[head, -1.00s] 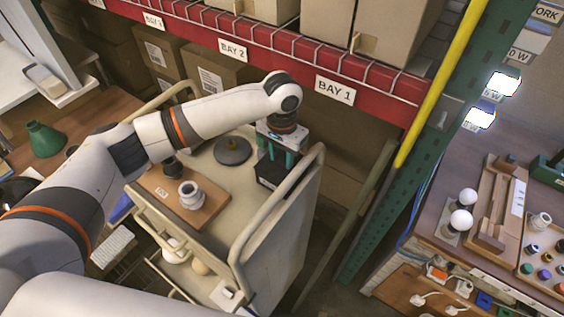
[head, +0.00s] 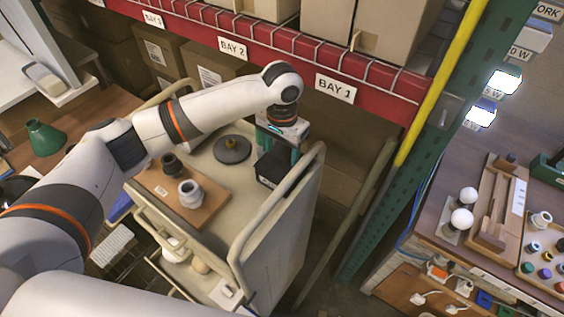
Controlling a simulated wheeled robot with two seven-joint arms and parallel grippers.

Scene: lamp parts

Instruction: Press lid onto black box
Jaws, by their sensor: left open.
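The black box (head: 271,170) stands near the far right corner of the cart top, beside the cart's rail. My left gripper (head: 279,152) is over it with teal fingers spread apart, pointing down. The hand hides part of the box's top and far side. I cannot tell a separate lid from the box, nor whether the fingers touch it. My right gripper is not in view.
A dark grey disc with a knob (head: 232,149) lies left of the box on the cart (head: 228,185). A wooden board (head: 205,210) holds a white fitting (head: 190,194) and a dark one (head: 172,164). A red shelf beam (head: 270,45) runs behind the arm.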

